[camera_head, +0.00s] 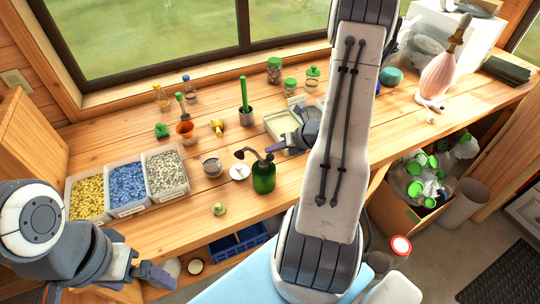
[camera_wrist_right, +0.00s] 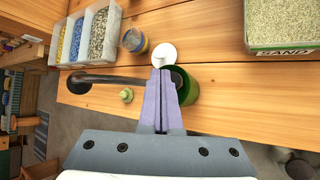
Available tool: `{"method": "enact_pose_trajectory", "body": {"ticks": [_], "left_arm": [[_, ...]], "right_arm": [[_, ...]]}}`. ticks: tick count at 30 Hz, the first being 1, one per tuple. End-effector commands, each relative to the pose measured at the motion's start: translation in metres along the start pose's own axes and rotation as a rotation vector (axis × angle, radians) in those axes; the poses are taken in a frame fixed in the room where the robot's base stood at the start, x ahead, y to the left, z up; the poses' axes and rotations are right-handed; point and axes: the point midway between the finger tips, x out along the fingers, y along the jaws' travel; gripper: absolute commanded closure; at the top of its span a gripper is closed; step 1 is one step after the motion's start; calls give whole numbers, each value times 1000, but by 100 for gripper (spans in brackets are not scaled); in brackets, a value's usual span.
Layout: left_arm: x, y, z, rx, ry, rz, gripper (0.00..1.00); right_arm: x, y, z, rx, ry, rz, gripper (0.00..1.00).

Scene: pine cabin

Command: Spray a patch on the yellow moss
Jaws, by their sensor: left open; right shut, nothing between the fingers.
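A dark green spray bottle (camera_head: 264,179) with a dark head and long spout stands upright on the wooden bench. Its green body (camera_wrist_right: 188,88) and dark spout (camera_wrist_right: 110,79) show partly behind my fingers in the right wrist view. My right gripper (camera_head: 283,148) is shut and empty, its tips (camera_wrist_right: 161,74) by the bottle's head; I cannot tell whether they touch it. My left gripper (camera_head: 157,274) is open and empty at the bench's front left, below the bins. I cannot tell any item surely as yellow moss; a small yellow-green piece (camera_head: 219,209) lies near the front edge.
Bins of yellow (camera_head: 71,214), blue and grey gravel stand at left. A small jar (camera_head: 212,168) and a white dish (camera_head: 238,173) sit left of the bottle. A sand box (camera_wrist_right: 284,47) stands behind. The bench front between bins and bottle is mostly clear.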

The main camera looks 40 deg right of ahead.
Motion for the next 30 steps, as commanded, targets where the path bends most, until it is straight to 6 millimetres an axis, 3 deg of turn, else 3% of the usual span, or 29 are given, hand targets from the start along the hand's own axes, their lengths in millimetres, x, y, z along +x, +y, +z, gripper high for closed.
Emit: {"method": "enact_pose_trajectory", "body": {"ticks": [6,30], "left_arm": [[9,-1,0,0,0,0,0],[13,-1,1,0,0,0,0]], "right_arm": [[6,-4,-5,0,0,0,100],[10,-7,-7,0,0,0,100]]}}
